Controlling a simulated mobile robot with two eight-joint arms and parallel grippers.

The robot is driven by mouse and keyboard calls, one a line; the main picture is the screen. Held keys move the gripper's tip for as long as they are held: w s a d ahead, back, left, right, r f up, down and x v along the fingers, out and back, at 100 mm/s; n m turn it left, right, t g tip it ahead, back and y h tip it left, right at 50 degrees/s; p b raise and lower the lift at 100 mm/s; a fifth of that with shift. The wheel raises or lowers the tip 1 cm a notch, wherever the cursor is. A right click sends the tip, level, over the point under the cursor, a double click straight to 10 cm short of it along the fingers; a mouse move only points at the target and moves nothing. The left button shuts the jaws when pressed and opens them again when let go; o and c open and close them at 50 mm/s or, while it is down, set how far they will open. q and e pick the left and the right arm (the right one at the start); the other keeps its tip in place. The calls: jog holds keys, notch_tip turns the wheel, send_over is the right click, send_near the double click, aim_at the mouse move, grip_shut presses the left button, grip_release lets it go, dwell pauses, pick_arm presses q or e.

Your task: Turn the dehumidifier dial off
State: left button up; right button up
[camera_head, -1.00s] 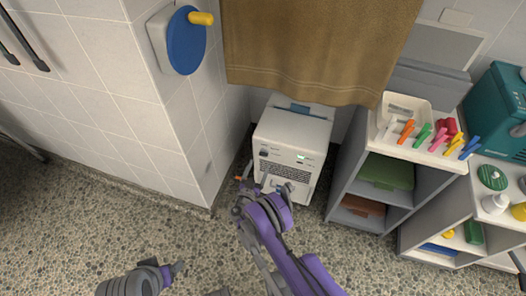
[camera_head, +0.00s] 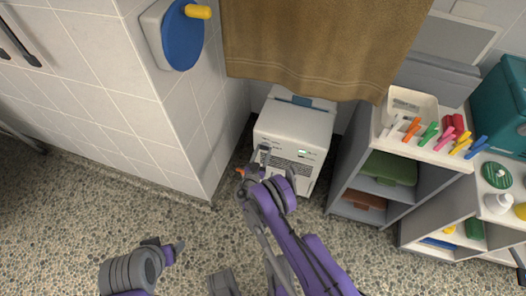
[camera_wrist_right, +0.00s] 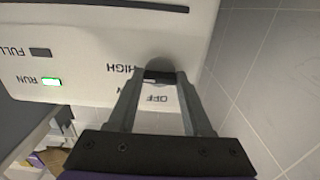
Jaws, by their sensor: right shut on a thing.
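The white dehumidifier (camera_head: 295,122) stands on the floor below the brown towel. The right wrist view shows its panel upside down, with FULL, RUN, HIGH and OFF labels and a lit green RUN light (camera_wrist_right: 51,82). The dark dial (camera_wrist_right: 160,66) sits between the HIGH and OFF labels. My right gripper (camera_wrist_right: 160,77) is shut on the dial, one finger on each side; its tips partly hide the dial and its setting. In the head view my right gripper (camera_head: 264,157) is at the upper left of the front. My left gripper (camera_head: 178,247) is low, away from everything, its jaws unclear.
A grey shelf unit (camera_head: 345,187) with a tray and colored pegs stands close to the right of the dehumidifier. A tiled wall corner (camera_head: 190,130) is at the left. The brown towel (camera_head: 310,45) hangs above. The speckled floor in front is clear.

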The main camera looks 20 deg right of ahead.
grip_shut()
jog(key=shift+n+b, duration=3.85)
jog(key=shift+n, duration=5.15)
